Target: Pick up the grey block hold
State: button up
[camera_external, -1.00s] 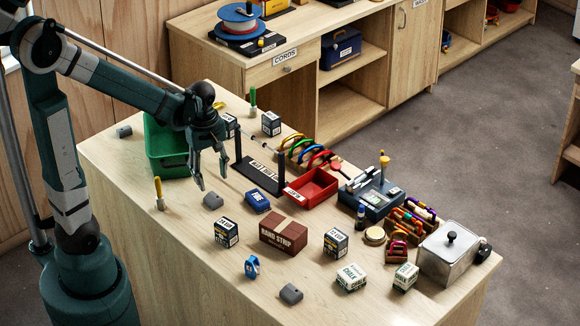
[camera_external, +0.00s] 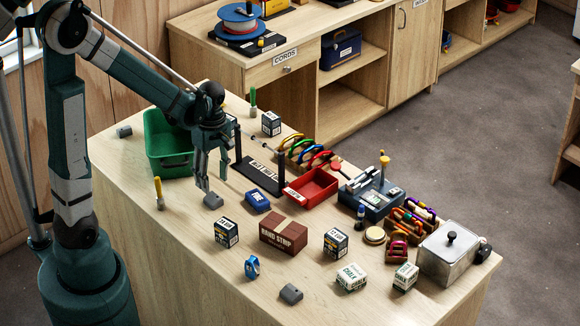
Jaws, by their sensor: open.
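Two similar grey pieces also lie on the bench: one (camera_external: 291,294) near the front edge and one (camera_external: 124,131) at the far left, beside the green bin.
The green bin (camera_external: 166,150) stands behind my gripper at left. A black stand (camera_external: 258,178) and a blue block (camera_external: 257,201) are close on the right. An upright yellow-handled tool (camera_external: 159,193) stands to the left. A brown box (camera_external: 284,235) and dark box (camera_external: 226,232) sit in front.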

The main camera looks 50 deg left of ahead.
aim_at(213, 197)
jog(key=shift+f, duration=1.1)
jog(key=shift+s+f+b, duration=0.15)
jog(key=shift+f+b, duration=0.05)
jog(key=shift+f, duration=1.1)
jog(key=shift+s+f+b, duration=0.1)
jog(key=shift+f+b, duration=0.05)
jog(key=shift+f, duration=1.15)
jog(key=c, duration=1)
